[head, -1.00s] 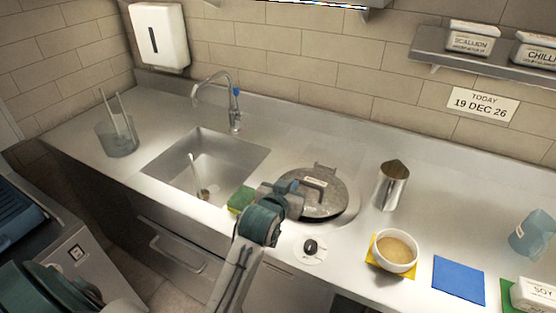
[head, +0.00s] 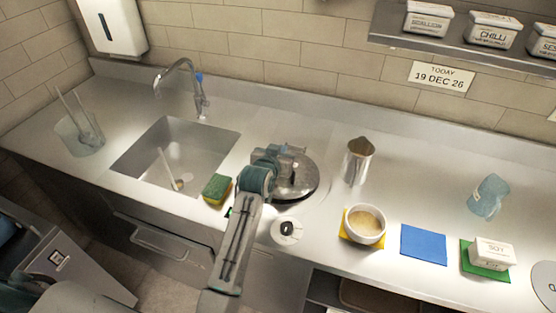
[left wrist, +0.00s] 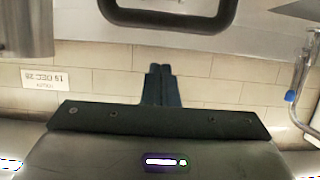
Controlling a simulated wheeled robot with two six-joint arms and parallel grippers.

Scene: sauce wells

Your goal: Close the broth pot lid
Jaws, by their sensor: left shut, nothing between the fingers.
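The broth pot lid (head: 308,183) is a round dark metal disc in the counter, right of the sink. It looks flat over the well, but my gripper and wrist cover its left and back parts. My left gripper (head: 292,155) is over the lid in the head view, shut and empty. In the left wrist view its fingers (left wrist: 158,84) are together with nothing between them. A dark loop handle (left wrist: 168,18) crosses the top of that upside-down view, apart from the fingers. My right gripper is not in view.
A metal pitcher (head: 358,162) stands right of the lid. A control knob (head: 287,229) is in front, and a green and yellow sponge (head: 217,188) lies left. The sink (head: 170,150), a bowl (head: 364,226) and a blue mat (head: 424,244) are on the counter.

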